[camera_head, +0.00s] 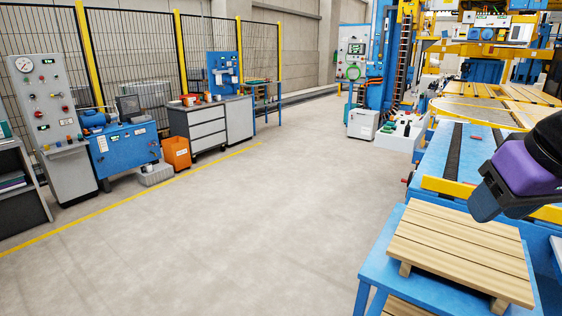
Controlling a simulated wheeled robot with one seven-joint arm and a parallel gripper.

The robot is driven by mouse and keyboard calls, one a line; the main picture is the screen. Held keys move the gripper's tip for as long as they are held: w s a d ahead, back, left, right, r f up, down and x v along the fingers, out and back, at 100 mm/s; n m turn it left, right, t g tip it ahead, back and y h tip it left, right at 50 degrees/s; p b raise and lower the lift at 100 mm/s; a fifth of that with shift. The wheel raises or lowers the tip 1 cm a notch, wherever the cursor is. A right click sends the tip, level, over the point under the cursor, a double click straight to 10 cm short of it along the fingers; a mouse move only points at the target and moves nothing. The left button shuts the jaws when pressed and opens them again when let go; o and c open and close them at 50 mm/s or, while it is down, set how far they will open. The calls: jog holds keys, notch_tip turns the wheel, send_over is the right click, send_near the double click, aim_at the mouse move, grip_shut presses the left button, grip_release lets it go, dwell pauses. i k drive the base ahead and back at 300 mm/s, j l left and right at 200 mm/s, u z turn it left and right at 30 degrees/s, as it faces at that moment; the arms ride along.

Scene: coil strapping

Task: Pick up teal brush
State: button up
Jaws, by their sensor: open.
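I cannot make out a teal brush anywhere in the head view. My gripper (492,203) is at the right edge, dark with a purple body, above a slatted wooden pallet-like board (460,251). The gripper is open, with nothing seen between its fingers. The board lies on a blue table (378,268) at the lower right, and no brush shows on its slats.
A blue and yellow strapping line (440,150) fills the right side. A control cabinet (45,115), blue hydraulic unit (125,150), orange bin (176,153) and drawer workbench (207,127) stand along the fence at left. The concrete floor (230,220) between is clear.

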aim_at(391, 125)
jog(key=i+j+u, duration=0.3)
jog(key=u, duration=0.15)
jog(key=i+j+u, duration=0.3)
jog(key=u, duration=0.2)
jog(key=i+j+u, duration=0.1)
jog(key=i+u, duration=0.35)
jog(key=i+z, duration=0.15)
jog(key=i, duration=0.3)
jog(key=i+j+z, duration=0.15)
jog(key=i, duration=0.3)
jog(key=i+l+z, duration=0.2)
jog(key=i+z, duration=1.1)
jog(key=z, duration=0.15)
jog(key=i+z, duration=0.25)
jog(key=i, duration=0.35)
jog(key=i+z, duration=0.2)
jog(key=i, duration=0.45)
jog(key=i+j+z, duration=0.25)
jog(key=i, duration=0.35)
jog(key=i+z, duration=0.35)
jog(key=i, duration=1.5)
jog(key=i+l+u, duration=0.25)
jog(key=i, duration=0.3)
jog(key=i+l+u, duration=0.3)
jog(key=i+l, duration=0.25)
